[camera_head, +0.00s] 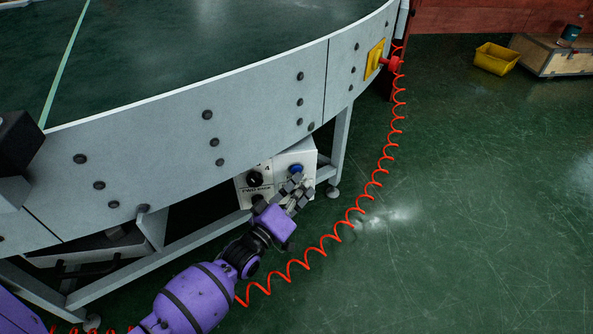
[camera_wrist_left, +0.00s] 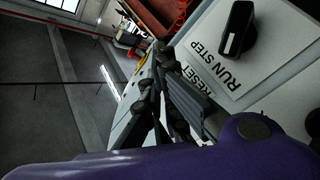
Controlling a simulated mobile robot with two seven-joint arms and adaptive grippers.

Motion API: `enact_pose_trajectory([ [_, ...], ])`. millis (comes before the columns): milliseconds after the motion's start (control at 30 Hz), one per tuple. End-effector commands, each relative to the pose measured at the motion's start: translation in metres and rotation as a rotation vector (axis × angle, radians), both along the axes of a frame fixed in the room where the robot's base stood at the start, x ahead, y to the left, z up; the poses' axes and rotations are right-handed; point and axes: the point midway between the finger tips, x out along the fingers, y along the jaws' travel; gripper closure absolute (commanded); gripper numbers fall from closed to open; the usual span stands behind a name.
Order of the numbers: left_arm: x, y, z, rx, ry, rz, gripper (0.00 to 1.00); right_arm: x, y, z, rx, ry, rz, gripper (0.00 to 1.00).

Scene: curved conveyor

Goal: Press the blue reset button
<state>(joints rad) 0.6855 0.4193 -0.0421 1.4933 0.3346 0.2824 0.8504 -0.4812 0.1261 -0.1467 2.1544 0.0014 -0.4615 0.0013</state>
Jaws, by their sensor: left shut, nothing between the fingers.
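The blue reset button (camera_head: 296,168) is on a white control box (camera_head: 281,165) under the conveyor's edge in the head view. My left gripper (camera_head: 296,188) is shut and empty, with its fingertips just below and in front of the button. I cannot tell whether they touch it. In the left wrist view, the fingers (camera_wrist_left: 178,95) lie over the white panel near the printed words RESET and RUN STEP. The button itself is hidden there. My right gripper is out of view.
A black knob (camera_head: 255,178) sits left of the button; it also shows in the left wrist view (camera_wrist_left: 238,30). A red coiled cable (camera_head: 352,215) hangs right of my arm from a yellow plate (camera_head: 375,58). Green floor (camera_head: 470,200) is open at right.

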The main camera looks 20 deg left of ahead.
Motion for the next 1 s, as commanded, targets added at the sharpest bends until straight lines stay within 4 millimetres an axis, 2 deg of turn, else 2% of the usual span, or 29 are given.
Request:
enact_pose_trajectory([
  [1000, 0.0075, 0.0048, 0.0004, 0.001, -0.001, -0.001, 1.00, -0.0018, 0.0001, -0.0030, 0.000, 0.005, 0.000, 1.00],
])
